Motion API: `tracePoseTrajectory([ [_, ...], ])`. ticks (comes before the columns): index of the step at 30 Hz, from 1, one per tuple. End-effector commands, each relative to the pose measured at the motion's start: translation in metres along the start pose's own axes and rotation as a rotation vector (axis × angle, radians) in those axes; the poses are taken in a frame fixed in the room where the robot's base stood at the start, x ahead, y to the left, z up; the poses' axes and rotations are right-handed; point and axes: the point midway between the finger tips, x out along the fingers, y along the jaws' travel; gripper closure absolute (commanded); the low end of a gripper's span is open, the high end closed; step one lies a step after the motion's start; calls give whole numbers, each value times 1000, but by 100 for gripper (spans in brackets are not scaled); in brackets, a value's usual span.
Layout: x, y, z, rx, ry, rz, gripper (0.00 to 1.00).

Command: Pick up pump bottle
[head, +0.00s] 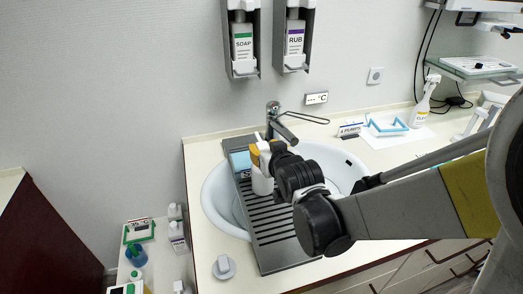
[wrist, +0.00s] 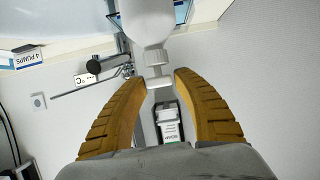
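The white pump bottle (head: 262,184) is upright over the dark ribbed drainboard at the sink, partly hidden by my gripper. In the wrist view the bottle (wrist: 150,22) shows upside down at the top, with its white collar (wrist: 157,68) between the fingertips. My gripper (head: 266,153) reaches it from the right. Its yellow fingers (wrist: 160,77) curve in close on both sides of the collar and look shut on it. I cannot tell whether the bottle's base touches the drainboard.
A blue sponge-like item (head: 241,161) lies on the drainboard (head: 283,252) beside the bottle. The faucet (head: 281,122) stands behind, with soap (head: 243,42) and rub (head: 294,40) dispensers on the wall. A spray bottle (head: 421,108) stands farther right. The front-left counter holds a small grey knob-like item (head: 223,267).

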Motion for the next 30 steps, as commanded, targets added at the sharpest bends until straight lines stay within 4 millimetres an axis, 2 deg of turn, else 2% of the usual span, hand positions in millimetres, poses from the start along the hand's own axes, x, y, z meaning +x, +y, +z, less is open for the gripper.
tracePoseTrajectory([
  [10,49,0,1,0,-1,0,64],
  [19,54,0,0,0,-1,1,64],
  [20,54,0,0,0,-1,1,68],
  [21,54,0,0,0,-1,1,80],
  [23,54,0,0,0,-1,1,99],
  [30,53,0,-1,0,1,0,100],
])
